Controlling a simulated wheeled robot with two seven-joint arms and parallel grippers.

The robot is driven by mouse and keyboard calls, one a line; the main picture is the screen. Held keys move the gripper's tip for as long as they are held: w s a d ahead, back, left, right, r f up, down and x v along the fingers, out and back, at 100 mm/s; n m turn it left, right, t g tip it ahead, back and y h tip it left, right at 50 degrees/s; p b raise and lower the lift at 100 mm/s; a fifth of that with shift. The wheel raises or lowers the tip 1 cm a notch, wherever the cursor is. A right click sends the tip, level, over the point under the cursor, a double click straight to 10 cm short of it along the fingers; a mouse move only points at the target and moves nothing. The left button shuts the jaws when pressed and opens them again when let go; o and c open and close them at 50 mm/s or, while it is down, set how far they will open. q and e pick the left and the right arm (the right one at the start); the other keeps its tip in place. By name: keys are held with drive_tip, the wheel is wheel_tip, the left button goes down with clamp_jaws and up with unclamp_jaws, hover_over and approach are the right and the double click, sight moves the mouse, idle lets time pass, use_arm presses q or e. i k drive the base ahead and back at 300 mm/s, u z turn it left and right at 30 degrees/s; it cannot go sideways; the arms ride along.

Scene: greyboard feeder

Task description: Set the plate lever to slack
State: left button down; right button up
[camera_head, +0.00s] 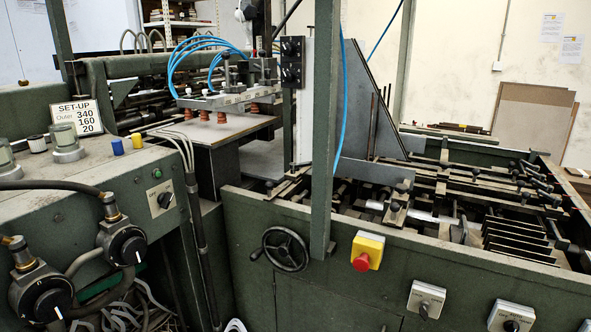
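I cannot pick out the plate lever for certain, and the small labels are too small to read. Candidates are a grey plate with a dark switch (427,299) on the green front panel, a second one (512,317) to its right, and a switch (163,199) on the left cabinet. Two large black dials with white pointers, an upper dial (127,246) and a lower dial (53,304), sit on the left cabinet's front. A black box with two knobs (291,62) is mounted high at centre. Neither of my grippers is visible.
A red stop button on a yellow box (367,251) and a handwheel (286,249) are on the front panel. A green upright post (323,130) stands before the feeder. A set-up card (76,116) reads Outer 340, 160, 20. Suction cups (205,115) hang over a board stack.

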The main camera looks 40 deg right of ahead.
sight(293, 166)
drive_tip(key=i, duration=0.8)
drive_tip(key=z, duration=2.75)
